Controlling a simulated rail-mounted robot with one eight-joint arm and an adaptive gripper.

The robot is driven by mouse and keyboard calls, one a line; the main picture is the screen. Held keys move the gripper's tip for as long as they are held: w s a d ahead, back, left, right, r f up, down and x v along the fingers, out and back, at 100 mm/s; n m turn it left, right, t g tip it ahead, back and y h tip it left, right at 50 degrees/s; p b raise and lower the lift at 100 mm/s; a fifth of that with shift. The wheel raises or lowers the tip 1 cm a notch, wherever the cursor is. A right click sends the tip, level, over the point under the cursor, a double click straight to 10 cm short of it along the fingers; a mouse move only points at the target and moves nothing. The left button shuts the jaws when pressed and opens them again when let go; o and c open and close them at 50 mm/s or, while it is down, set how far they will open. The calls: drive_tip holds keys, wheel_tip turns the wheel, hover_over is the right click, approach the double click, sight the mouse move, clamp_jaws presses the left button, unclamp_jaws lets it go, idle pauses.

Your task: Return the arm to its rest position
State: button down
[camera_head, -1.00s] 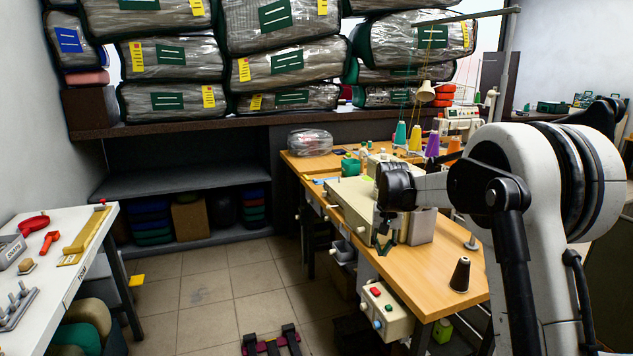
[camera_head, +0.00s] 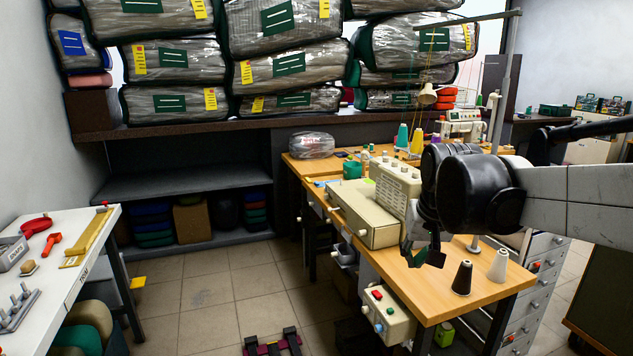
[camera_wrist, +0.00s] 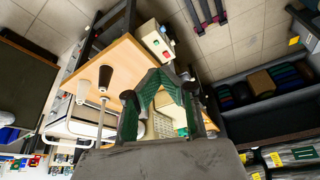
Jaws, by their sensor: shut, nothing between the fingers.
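My gripper (camera_head: 424,256) hangs above the right part of the wooden sewing table (camera_head: 402,274) in the head view, just right of the beige sewing machine (camera_head: 376,220). Its fingers point down and are shut with nothing in them. In the wrist view the green-lined fingers of my gripper (camera_wrist: 168,78) show in front of the table, with the floor beyond. My arm reaches in from the right edge of the head view and hides part of the table's back. Whether the fingers touch anything cannot be told, but no contact shows.
A dark cone (camera_head: 462,277) and a white cone (camera_head: 497,265) stand on the table close to my gripper. A thread stand (camera_head: 503,85) rises behind my arm. Bagged comforters (camera_head: 285,68) fill the back shelf. A white tool table (camera_head: 62,262) stands left. The tiled floor between is mostly clear.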

drive_tip(key=s+f+t, duration=0.1)
drive_tip(key=s+f, duration=0.2)
drive_tip(key=s, duration=0.7)
drive_tip(key=s+f+t, duration=0.1)
drive_tip(key=s+f, duration=0.1)
drive_tip(key=s, duration=0.8)
drive_tip(key=shift+s+f+n+t, duration=0.35)
drive_tip(key=shift+f+n+t, duration=0.05)
